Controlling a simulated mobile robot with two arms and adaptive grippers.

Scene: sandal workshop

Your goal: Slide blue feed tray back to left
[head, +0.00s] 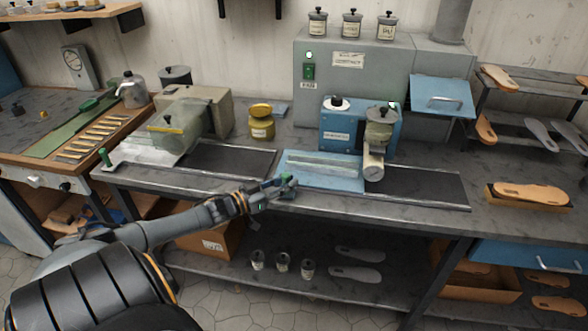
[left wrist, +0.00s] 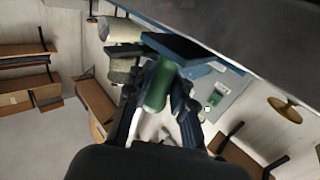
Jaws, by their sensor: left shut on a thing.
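The blue feed tray (head: 322,181) lies flat on the bench in front of the blue machine (head: 343,132). Dark track shows on both sides of it. My left gripper (head: 286,183) is at the tray's front left corner, shut on its green handle. In the left wrist view the green handle (left wrist: 158,85) stands out large and upright between the fingers (left wrist: 180,112), with a blue plate edge behind it. The fingers hide part of the handle in the head view. My right gripper is in neither view.
Dark track (head: 232,160) is bare left of the tray, up to the pale green machine (head: 180,125) and its light tray (head: 140,153). A cylinder (head: 373,165) hangs at the tray's right end. A yellow jar (head: 261,123) stands behind the left track.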

